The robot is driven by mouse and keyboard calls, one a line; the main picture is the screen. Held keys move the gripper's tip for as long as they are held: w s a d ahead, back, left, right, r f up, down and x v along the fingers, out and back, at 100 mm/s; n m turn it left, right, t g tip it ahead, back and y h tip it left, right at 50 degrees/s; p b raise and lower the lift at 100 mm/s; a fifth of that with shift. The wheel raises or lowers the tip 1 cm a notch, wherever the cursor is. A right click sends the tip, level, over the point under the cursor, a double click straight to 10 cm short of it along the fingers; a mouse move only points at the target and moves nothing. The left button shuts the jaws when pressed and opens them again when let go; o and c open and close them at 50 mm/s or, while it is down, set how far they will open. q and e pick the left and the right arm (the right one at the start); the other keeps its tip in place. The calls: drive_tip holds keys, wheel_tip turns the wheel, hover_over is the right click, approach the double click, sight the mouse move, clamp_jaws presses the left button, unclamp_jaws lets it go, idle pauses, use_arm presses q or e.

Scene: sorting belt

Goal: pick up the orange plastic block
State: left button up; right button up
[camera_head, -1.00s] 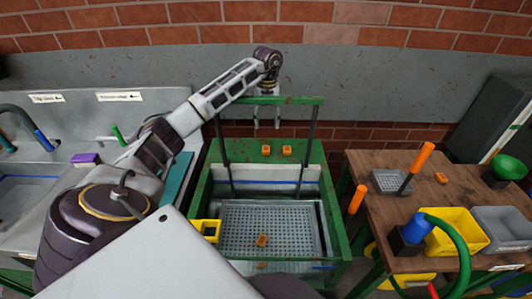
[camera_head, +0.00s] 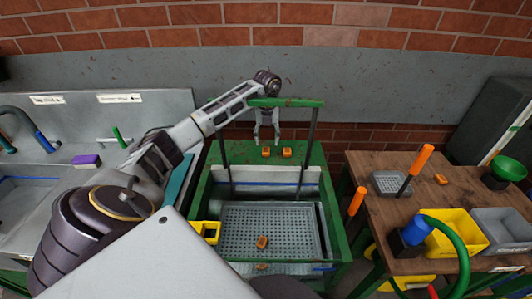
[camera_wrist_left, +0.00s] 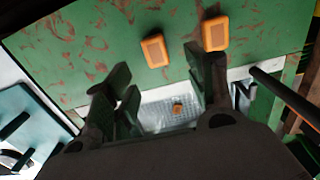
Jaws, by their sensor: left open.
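Two orange blocks lie on the green deck at the back, a left one (camera_head: 265,152) and a right one (camera_head: 287,152). In the left wrist view the left block (camera_wrist_left: 154,50) is near the line between the fingertips, and the right block (camera_wrist_left: 215,33) is by the right finger. Another orange block (camera_head: 262,242) lies in the grey perforated tray (camera_head: 245,218). My right gripper is not in view.
A green frame with a crossbar (camera_head: 286,102) and dark posts stands around the deck, close to my left forearm. A yellow box (camera_head: 206,231) sits beside the tray. The wooden table (camera_head: 365,160) at right holds bins and another orange piece (camera_head: 441,179).

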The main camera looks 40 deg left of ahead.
sight(266, 152)
use_arm(q)
drive_tip(key=shift+f, duration=0.85)
drive_tip(key=shift+s+f, duration=0.15)
drive_tip(key=shift+f, duration=0.3)
drive_tip(key=shift+s+f+p, duration=0.1)
drive_tip(key=shift+f+p, duration=0.2)
drive_tip(key=shift+f, duration=1.8)
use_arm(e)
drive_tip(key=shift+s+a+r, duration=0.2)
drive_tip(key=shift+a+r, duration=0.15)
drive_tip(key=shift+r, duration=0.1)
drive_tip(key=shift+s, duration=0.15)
